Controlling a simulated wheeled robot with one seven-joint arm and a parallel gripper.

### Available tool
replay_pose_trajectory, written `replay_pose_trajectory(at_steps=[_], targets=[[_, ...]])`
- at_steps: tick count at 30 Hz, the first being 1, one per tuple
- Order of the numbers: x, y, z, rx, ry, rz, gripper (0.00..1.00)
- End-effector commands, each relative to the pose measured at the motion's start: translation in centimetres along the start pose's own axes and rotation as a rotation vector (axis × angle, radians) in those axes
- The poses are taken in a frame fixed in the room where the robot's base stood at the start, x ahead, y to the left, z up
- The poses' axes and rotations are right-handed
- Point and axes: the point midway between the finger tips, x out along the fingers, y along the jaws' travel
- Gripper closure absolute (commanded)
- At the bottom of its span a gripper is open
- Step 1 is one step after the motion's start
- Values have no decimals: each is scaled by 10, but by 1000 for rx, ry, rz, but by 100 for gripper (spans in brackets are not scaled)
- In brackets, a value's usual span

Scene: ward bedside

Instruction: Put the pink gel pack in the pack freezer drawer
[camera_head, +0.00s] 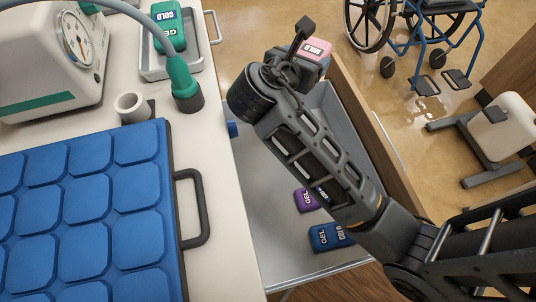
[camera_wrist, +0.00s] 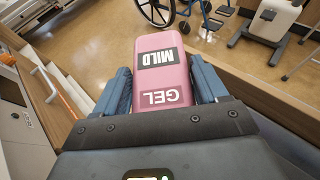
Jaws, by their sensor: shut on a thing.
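The pink gel pack (camera_wrist: 162,75), labelled GEL and MILD, is held between the two blue-grey fingers of my gripper (camera_wrist: 165,92). In the head view the pink pack (camera_head: 314,50) shows at the end of my arm, partly hidden by the wrist and gripper. My gripper (camera_head: 298,60) is shut on it, over the far end of an open grey drawer (camera_head: 285,245). Inside the drawer lie a purple gel pack (camera_head: 306,200) and a blue gel pack marked COLD (camera_head: 330,237), near its front end. My arm hides much of the drawer's middle.
A green COLD gel pack (camera_head: 168,32) lies in a grey tray (camera_head: 190,66) on the counter. A blue padded mat (camera_head: 80,215) with a dark handle (camera_head: 192,208), a gauge device (camera_head: 60,50) and a white cup (camera_head: 130,107) stand nearby. A wheelchair (camera_head: 425,30) is beyond.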

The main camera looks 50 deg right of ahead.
Motion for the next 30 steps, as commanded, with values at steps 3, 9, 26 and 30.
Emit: replay_pose_trajectory(at_steps=[3, 9, 26, 30], targets=[[8, -1, -19, -5, 1, -4, 66], [27, -1, -65, -6, 1, -3, 66], [78, 0, -190, -4, 1, -1, 66], [88, 0, -212, -3, 0, -1, 66]])
